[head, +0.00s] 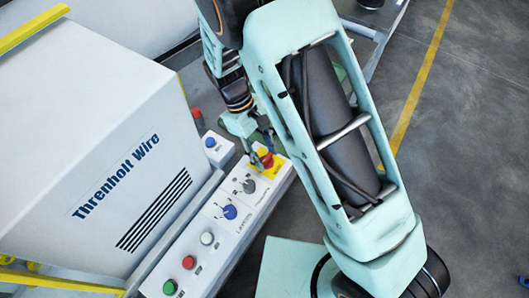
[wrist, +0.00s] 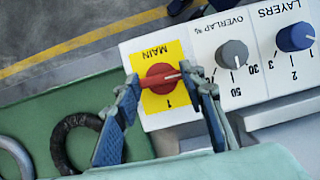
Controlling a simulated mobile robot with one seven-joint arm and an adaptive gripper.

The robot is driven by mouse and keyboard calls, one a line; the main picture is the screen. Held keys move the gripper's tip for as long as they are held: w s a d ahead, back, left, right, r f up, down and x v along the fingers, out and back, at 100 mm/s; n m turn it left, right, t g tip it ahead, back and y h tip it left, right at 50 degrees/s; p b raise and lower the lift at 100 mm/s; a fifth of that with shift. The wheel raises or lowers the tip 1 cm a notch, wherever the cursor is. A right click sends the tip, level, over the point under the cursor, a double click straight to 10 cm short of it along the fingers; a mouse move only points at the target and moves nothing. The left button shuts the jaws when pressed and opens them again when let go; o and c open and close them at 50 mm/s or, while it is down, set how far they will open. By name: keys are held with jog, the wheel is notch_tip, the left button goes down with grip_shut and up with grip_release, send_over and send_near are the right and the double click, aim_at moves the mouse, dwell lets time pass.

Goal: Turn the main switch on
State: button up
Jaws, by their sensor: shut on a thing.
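The main switch (wrist: 160,78) is a red rotary knob on a yellow plate (wrist: 146,51) marked MAIN, at the end of the control panel. In the wrist view its handle lies nearly crosswise, and a "1" shows on the plate below it. In the head view the red switch (head: 266,159) is partly behind my gripper (head: 252,138). In the wrist view my gripper (wrist: 160,75) has one finger at each end of the handle and is shut on it. Any other position mark on the plate is hidden or not visible.
Beside the switch are a grey OVERLAP knob (wrist: 232,54) and a blue LAYERS knob (wrist: 295,37). Farther along the panel are white, red (head: 188,262) and green buttons. A small box with a blue button (head: 210,142) stands close to my gripper. The white machine housing (head: 95,130) rises at left.

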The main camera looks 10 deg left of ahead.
jog(key=shift+m, duration=0.3)
jog(key=m+g+y, duration=0.1)
jog(key=m, duration=0.2)
jog(key=shift+w+d+m+b, duration=0.1)
jog(key=shift+w+m+b, duration=0.05)
jog(key=shift+m+b, duration=0.25)
jog(key=m+g+y, duration=0.1)
jog(key=m, duration=0.3)
jog(key=shift+d+m, duration=0.1)
jog(key=shift+m, duration=0.2)
jog(key=m+y, duration=0.1)
jog(key=m, duration=0.1)
jog(key=m+y+b, duration=0.1)
jog(key=m, duration=0.1)
jog(key=shift+d+g, duration=0.15)
jog(key=shift+g, duration=0.15)
jog(key=shift+m+y, duration=0.8)
jog(key=shift+m, duration=1.4)
jog(key=o, duration=1.2)
jog(key=shift+c, duration=0.2)
jog(key=shift+r, duration=0.1)
